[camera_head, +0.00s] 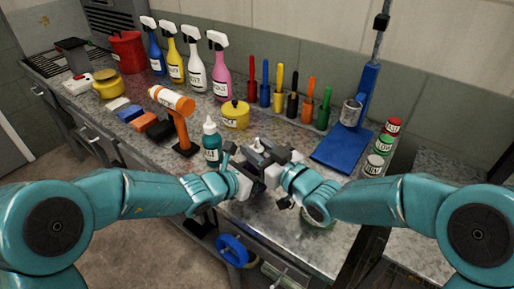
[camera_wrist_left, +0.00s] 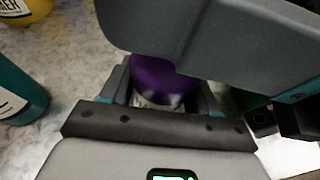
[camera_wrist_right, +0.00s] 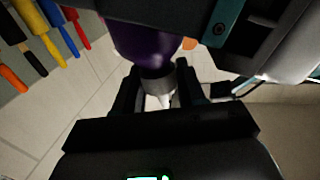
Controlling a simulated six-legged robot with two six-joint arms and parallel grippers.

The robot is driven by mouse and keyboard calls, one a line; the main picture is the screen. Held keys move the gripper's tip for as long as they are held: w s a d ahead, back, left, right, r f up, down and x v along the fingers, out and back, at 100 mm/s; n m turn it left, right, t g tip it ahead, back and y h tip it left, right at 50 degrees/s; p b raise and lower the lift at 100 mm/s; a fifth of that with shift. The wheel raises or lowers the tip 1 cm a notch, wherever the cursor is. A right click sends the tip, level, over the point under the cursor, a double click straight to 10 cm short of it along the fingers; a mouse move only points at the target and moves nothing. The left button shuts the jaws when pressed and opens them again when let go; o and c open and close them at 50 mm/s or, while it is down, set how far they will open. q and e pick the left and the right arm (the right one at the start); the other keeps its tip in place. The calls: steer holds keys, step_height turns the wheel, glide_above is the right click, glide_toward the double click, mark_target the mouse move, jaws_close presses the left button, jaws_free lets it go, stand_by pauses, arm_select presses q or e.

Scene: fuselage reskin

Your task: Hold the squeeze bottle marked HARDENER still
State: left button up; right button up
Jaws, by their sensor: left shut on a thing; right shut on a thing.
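A purple squeeze bottle is between my two grippers, mostly hidden in the head view, where a pale nozzle (camera_head: 258,145) shows above them. My left gripper (camera_head: 248,172) is shut on its purple body (camera_wrist_left: 162,82); part of a white label shows, but its marking is not readable. My right gripper (camera_head: 274,163) is shut around the grey collar and white tip (camera_wrist_right: 158,85) at the bottle's top. The purple body (camera_wrist_right: 148,40) also shows in the right wrist view. A teal bottle (camera_head: 211,144) with a white nozzle stands just left of the grippers.
A yellow pot (camera_head: 235,115), an orange tool on a stand (camera_head: 178,115) and spray bottles (camera_head: 194,75) stand behind and left. Coloured markers (camera_head: 278,88) line the back. A blue stand (camera_head: 345,145) and small cans (camera_head: 375,165) are at right. The bench front right is mostly clear.

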steer(key=shift+m+t+h, duration=0.7)
steer(key=shift+m+h, duration=0.1)
steer(key=shift+h, duration=0.2)
steer(key=o, duration=1)
steer(key=shift+c, duration=0.2)
steer(key=shift+s+d, duration=0.1)
steer(key=v, duration=1.1)
steer(key=shift+s+d, duration=0.2)
steer(key=shift+s, duration=0.15)
